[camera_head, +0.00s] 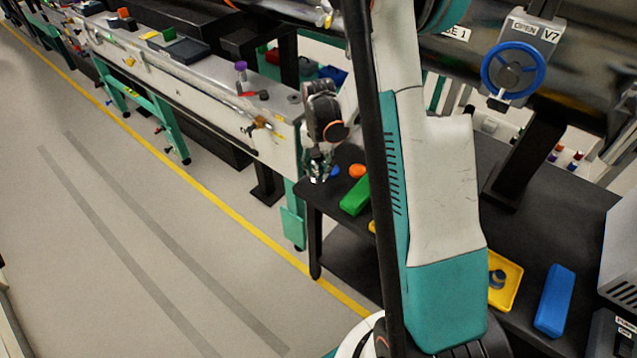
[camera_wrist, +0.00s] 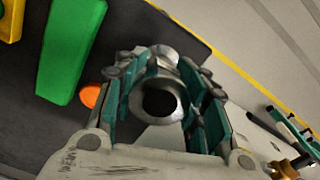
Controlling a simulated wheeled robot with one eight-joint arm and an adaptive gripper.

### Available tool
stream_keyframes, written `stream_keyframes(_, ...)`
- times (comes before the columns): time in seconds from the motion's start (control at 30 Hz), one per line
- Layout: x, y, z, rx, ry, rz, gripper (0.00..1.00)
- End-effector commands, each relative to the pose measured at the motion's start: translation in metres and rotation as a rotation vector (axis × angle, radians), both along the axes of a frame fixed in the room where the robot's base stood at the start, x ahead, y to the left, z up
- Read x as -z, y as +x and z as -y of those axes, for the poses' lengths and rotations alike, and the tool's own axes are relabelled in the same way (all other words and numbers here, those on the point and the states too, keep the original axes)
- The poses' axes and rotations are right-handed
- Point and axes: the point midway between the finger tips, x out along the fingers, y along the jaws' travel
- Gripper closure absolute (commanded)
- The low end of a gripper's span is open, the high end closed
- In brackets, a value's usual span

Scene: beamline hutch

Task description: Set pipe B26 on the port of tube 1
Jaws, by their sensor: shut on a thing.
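My gripper (camera_head: 318,168) hangs over the left corner of the black table, left of the green block. In the wrist view my gripper (camera_wrist: 163,92) is shut on a grey metal pipe (camera_wrist: 173,120), seen nearly end-on with its dark bore facing the camera. No B26 marking is readable on it. A large dark horizontal tube (camera_head: 575,95) runs across the upper right of the head view. A partly hidden label (camera_head: 456,33) ending in "E 1" shows beside my arm. The port of tube 1 cannot be made out; my arm covers part of that area.
The black table (camera_head: 520,235) bears a green block (camera_head: 355,195), an orange disc (camera_head: 357,171), a yellow tray (camera_head: 510,293) and a blue block (camera_head: 555,300). A blue handwheel (camera_head: 513,70) labelled V7 sits on the tube. A long bench (camera_head: 215,75) stands left; the floor (camera_head: 110,230) is clear.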

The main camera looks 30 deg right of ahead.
Motion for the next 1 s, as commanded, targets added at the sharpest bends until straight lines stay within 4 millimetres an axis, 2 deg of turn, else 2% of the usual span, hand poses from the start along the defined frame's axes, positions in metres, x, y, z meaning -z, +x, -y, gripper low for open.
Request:
stream_keyframes(0.17,0.017,0.000,0.000,0.000,0.000,0.000,0.93)
stream_keyframes(0.4,0.053,0.000,0.000,-0.001,0.000,0.000,0.93)
stream_keyframes(0.87,0.058,0.000,0.000,-0.001,0.000,0.000,0.93)
stream_keyframes(0.9,0.057,0.000,0.000,-0.001,0.000,0.000,0.57)
stream_keyframes(0.97,0.057,0.000,0.000,-0.001,0.000,0.000,0.44)
stream_keyframes(1.0,0.057,0.000,0.000,-0.001,0.000,0.000,0.41)
